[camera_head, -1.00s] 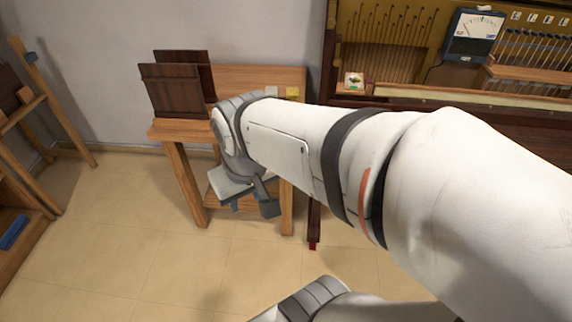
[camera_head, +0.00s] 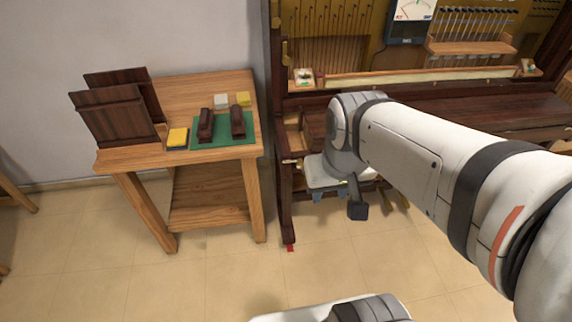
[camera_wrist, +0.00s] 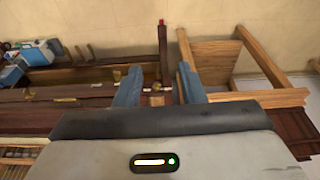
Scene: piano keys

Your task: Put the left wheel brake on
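The piano (camera_head: 440,110) stands open at the right of the head view. Its dark left front leg (camera_head: 285,208) runs down to a small red piece (camera_head: 290,248) at the floor, seemingly the left wheel brake. The red piece also shows in the wrist view (camera_wrist: 161,21), at the far end of the leg, too small to tell its setting. My gripper (camera_head: 331,193) hangs in front of the piano, right of that leg and well above the floor. In the wrist view its two blue fingers (camera_wrist: 160,85) are apart with nothing held between them.
A wooden table (camera_head: 220,158) stands left of the piano, bearing a green mat (camera_head: 215,141), two dark brown blocks, yellow and white pads and dark boards (camera_head: 113,118). A blue and white case (camera_wrist: 38,52) lies at the wrist view's left. The floor before the leg is clear.

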